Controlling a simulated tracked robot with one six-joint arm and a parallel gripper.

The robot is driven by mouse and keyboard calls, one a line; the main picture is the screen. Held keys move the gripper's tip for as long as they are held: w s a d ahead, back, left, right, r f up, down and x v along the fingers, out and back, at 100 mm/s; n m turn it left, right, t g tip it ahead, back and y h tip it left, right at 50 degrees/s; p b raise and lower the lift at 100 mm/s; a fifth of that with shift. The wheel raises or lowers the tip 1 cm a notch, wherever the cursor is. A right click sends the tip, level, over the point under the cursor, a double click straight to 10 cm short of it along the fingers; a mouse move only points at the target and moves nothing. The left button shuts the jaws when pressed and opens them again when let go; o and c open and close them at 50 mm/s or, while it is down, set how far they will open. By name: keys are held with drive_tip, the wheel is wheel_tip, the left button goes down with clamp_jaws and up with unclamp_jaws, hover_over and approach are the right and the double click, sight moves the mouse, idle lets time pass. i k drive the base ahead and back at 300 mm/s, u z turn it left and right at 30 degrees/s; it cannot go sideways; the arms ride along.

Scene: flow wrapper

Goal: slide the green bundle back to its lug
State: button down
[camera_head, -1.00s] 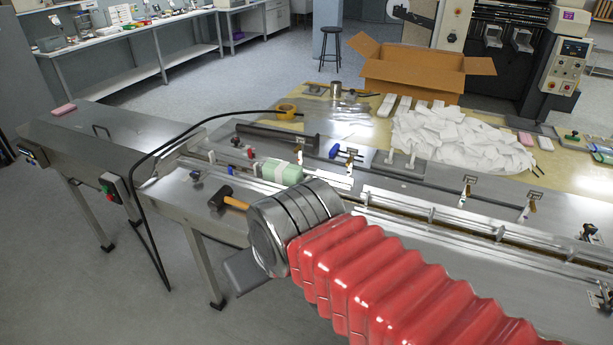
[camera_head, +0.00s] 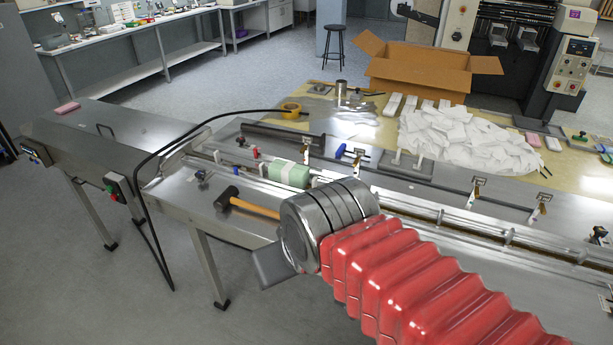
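The green bundle (camera_head: 289,173), with a paler band around it, lies in the long channel of the steel machine (camera_head: 185,205). It is just beyond and left of my steel wrist. I cannot make out which part is its lug. A short pale piece shows in the channel just right of the bundle, partly behind my wrist. My gripper (camera_head: 271,266) shows only as a grey block at the near side of the wrist, in front of the machine's near edge and apart from the bundle. Its fingertips are not clear, so I cannot tell whether it is open.
A hammer (camera_head: 240,204) lies on the near deck, its wooden handle running toward my wrist. A black cable (camera_head: 160,150) arches over the machine's left part. Small brass-tipped levers line the rail behind the channel. White packets (camera_head: 465,140) and an open carton (camera_head: 425,72) lie behind.

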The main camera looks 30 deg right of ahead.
sight(290, 174)
drive_tip(key=u, duration=0.05)
drive_tip(key=i, duration=1)
drive_tip(key=z, duration=0.05)
